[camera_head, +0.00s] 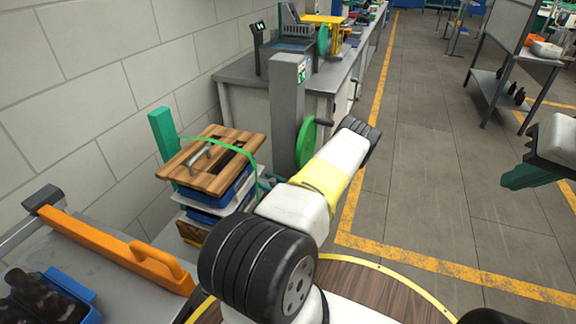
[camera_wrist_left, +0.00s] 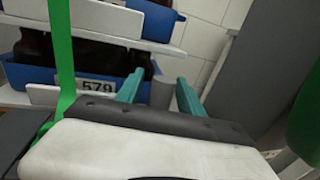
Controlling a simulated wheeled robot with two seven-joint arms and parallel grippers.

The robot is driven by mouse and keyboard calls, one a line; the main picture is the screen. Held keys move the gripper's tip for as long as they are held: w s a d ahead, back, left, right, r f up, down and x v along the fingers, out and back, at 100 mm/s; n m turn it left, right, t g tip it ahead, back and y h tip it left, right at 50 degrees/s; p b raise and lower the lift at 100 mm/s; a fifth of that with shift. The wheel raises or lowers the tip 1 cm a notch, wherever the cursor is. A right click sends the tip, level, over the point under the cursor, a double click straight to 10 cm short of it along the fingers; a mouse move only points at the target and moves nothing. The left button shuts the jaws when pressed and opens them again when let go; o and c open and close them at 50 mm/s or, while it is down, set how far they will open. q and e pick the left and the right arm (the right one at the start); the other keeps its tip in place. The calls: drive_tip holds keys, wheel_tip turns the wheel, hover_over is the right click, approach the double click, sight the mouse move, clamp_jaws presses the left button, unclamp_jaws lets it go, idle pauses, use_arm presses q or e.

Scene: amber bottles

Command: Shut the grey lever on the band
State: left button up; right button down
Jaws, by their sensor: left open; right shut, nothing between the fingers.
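A green band (camera_head: 222,140) loops over a stack of trays with a wooden lid (camera_head: 209,160). In the left wrist view the band (camera_wrist_left: 62,60) runs down the left side. My left gripper (camera_wrist_left: 160,80) shows there with two teal fingers, open, facing the stack. A small grey upright piece (camera_wrist_left: 163,93) shows between the fingers, apparently beyond them. It may be the lever; I cannot tell its position or any contact. My right gripper (camera_head: 525,177) is shut and empty at the right edge, far from the stack.
Blue crates (camera_wrist_left: 98,75) with brown bottles and a 579 label sit on white trays. A grey post (camera_head: 287,110) with a green wheel (camera_head: 307,143) stands close right of the stack. Open floor lies right.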

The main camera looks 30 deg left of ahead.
use_arm(q)
clamp_jaws()
idle(1.4)
